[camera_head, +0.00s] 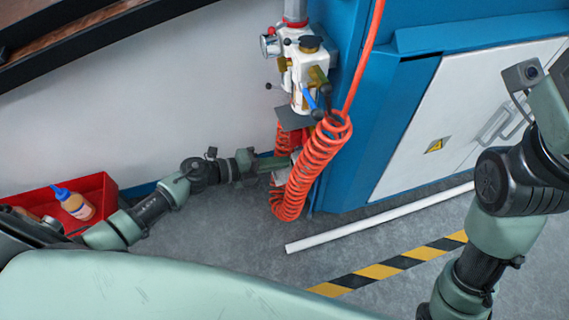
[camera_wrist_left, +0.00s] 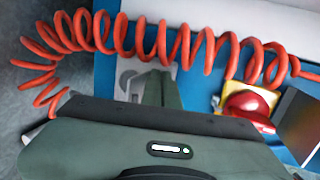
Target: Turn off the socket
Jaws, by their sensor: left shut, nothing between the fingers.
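My left gripper (camera_head: 280,165) reaches in from the left to the blue cabinet, partly behind the orange coiled hose (camera_head: 318,160). In the left wrist view its shut fingers (camera_wrist_left: 157,82) are in front of a grey plate with a round dial-like part (camera_wrist_left: 128,78), which looks like the socket. The fingers cover part of this plate, and I cannot tell whether they touch it. A red round button on a yellow plate (camera_wrist_left: 246,102) is to the right of it. In the head view the hose and gripper hide most of the socket. My right arm shows at the right, its gripper out of frame.
The hose (camera_wrist_left: 190,45) loops across the wrist view close to the fingers. A white valve unit (camera_head: 303,62) hangs above. A red bin (camera_head: 95,190) with a bottle (camera_head: 73,203) is at the left. A white pipe (camera_head: 375,218) lies on the floor.

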